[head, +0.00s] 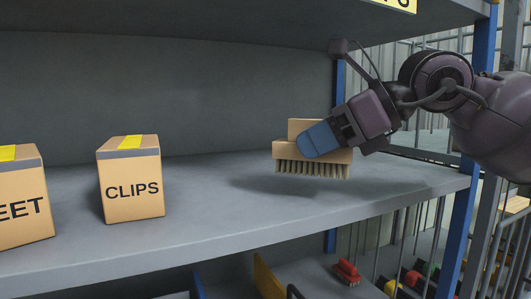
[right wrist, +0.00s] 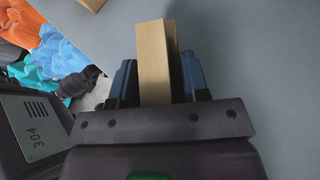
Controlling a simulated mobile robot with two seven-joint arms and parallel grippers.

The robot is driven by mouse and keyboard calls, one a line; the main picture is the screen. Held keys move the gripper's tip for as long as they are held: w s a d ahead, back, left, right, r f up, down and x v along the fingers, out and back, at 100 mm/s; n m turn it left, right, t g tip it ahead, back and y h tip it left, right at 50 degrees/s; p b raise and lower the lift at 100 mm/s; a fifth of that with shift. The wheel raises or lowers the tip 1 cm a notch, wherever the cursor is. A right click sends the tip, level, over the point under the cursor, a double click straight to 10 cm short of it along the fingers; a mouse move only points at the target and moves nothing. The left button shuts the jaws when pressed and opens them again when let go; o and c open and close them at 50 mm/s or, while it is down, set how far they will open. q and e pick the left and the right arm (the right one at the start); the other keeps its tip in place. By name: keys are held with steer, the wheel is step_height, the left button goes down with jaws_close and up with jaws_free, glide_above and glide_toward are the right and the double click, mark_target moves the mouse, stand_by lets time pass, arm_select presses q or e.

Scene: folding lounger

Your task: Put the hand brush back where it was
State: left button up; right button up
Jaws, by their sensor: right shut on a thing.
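The hand brush (head: 286,153) is a wooden block with pale bristles pointing down. My right gripper (head: 318,140) is shut on it, with a blue finger across the wood in the head view. The brush is above the grey shelf (head: 240,215), with a shadow on the shelf to its left; I cannot tell how far the bristles are from the surface. In the right wrist view the wooden brush (right wrist: 153,62) stands between the two dark fingers (right wrist: 158,82). My left gripper is not in view.
A CLIPS box (head: 130,180) and another box (head: 22,200) stand on the left of the shelf. A blue post (head: 462,215) is at the shelf's right end. A red brush (head: 347,271) lies on a lower level. The shelf between the CLIPS box and the hand brush is clear.

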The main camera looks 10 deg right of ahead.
steer(key=w+a, duration=0.1)
steer(key=a, duration=0.1)
steer(key=w+a+p, duration=0.1)
steer(key=w+a, duration=0.2)
steer(key=a, duration=0.1)
steer(key=shift+w+a, duration=0.2)
steer(key=shift+a, duration=0.1)
steer(key=shift+f, duration=0.4)
step_height(320, 180, down, 3)
steer(key=shift+r+p, duration=0.15)
steer(key=shift+p, duration=0.35)
steer(key=shift+f, duration=0.2)
steer(key=o, duration=1.2)
steer(key=shift+r, duration=0.1)
